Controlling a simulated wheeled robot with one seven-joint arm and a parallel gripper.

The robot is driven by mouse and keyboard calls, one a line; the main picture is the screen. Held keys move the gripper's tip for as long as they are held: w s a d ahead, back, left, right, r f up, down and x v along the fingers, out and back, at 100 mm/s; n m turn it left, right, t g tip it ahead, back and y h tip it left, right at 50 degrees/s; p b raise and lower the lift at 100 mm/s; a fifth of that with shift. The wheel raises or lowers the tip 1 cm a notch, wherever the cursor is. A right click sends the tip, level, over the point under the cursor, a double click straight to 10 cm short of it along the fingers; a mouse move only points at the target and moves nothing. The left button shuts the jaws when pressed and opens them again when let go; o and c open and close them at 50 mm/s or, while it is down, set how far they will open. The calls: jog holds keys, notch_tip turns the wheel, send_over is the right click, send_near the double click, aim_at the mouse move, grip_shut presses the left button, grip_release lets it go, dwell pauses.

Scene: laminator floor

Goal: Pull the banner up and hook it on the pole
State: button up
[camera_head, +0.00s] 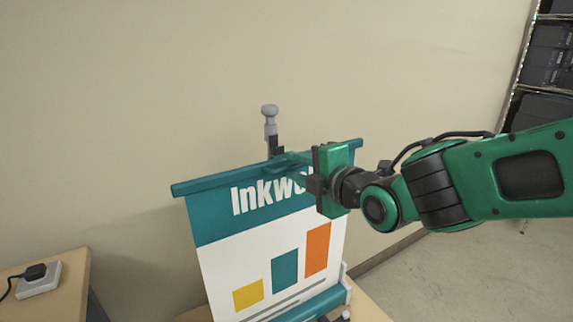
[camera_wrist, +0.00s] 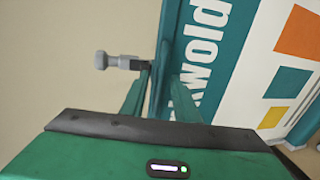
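The banner (camera_head: 262,262) is pulled up out of its base (camera_head: 325,303), with "Inkwo…" lettering on teal and coloured bars on white. It also shows sideways in the wrist view (camera_wrist: 244,70). Its teal top bar (camera_head: 205,186) is slightly tilted, right end higher. The pole top (camera_head: 269,118), a grey knob above a dark hook piece (camera_head: 275,146), rises just behind the bar's middle. My gripper (camera_head: 287,161) has its green fingers on either side of the bar in the wrist view (camera_wrist: 163,88) and appears shut on it.
The banner base stands on a light wooden surface (camera_head: 368,308). A wooden table at the left (camera_head: 60,268) carries a white box with a black plug (camera_head: 38,280). A beige wall is behind. Dark shelving (camera_head: 545,60) stands at the far right above open floor (camera_head: 470,270).

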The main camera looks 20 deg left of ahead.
aim_at(286, 162)
jog(key=shift+x, duration=2.2)
jog(key=shift+r, duration=0.1)
grip_shut()
